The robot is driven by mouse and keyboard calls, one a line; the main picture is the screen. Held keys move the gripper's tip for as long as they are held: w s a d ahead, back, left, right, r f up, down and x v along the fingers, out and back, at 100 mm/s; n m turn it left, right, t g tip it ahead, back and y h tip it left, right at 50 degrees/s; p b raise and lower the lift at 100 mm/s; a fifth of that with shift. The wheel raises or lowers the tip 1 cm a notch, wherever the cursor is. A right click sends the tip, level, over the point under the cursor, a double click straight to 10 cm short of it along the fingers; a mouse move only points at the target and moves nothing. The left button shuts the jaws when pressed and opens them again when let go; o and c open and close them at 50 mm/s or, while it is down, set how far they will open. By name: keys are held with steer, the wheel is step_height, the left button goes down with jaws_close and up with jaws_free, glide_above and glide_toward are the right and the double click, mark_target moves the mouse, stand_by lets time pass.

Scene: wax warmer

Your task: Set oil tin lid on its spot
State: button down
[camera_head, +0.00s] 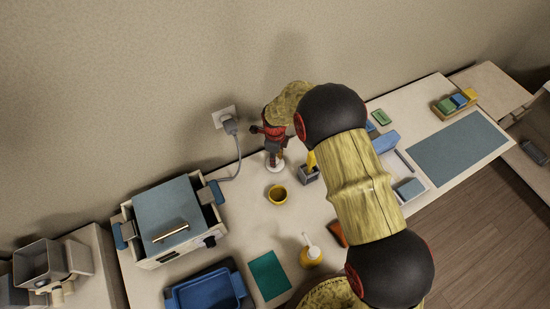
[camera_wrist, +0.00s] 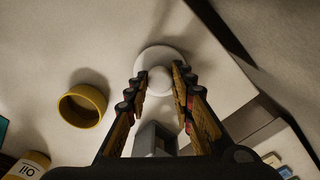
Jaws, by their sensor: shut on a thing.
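My gripper (camera_head: 275,153) points down over the table near the back wall. In the wrist view its fingers (camera_wrist: 160,88) are shut on the round knob of a white disc-shaped lid (camera_wrist: 149,60). The lid's white rim (camera_head: 275,167) shows just below the fingertips in the head view. I cannot tell whether it touches the table. An open yellow pot (camera_head: 278,194) stands in front of the gripper; it is left of it in the wrist view (camera_wrist: 82,105). A yellow container (camera_head: 311,256) with a white top stands nearer the front; the wrist view shows its "Oil" label (camera_wrist: 27,168).
A grey holder (camera_head: 310,174) stands close beside the gripper. A wax warmer (camera_head: 167,213) with a blue lid is at the left, with its cord plugged into the wall. A blue tray (camera_head: 205,291) and teal mat (camera_head: 268,275) lie in front. Table left of the gripper is clear.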

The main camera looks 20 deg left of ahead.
steer(key=c, duration=1.5)
jaws_free()
steer(key=shift+o, duration=0.2)
steer(key=shift+r, duration=0.1)
steer(key=shift+r+p, duration=1.55)
steer(key=shift+r, duration=2.35)
step_height(320, 180, up, 12)
steer(key=shift+f, duration=0.1)
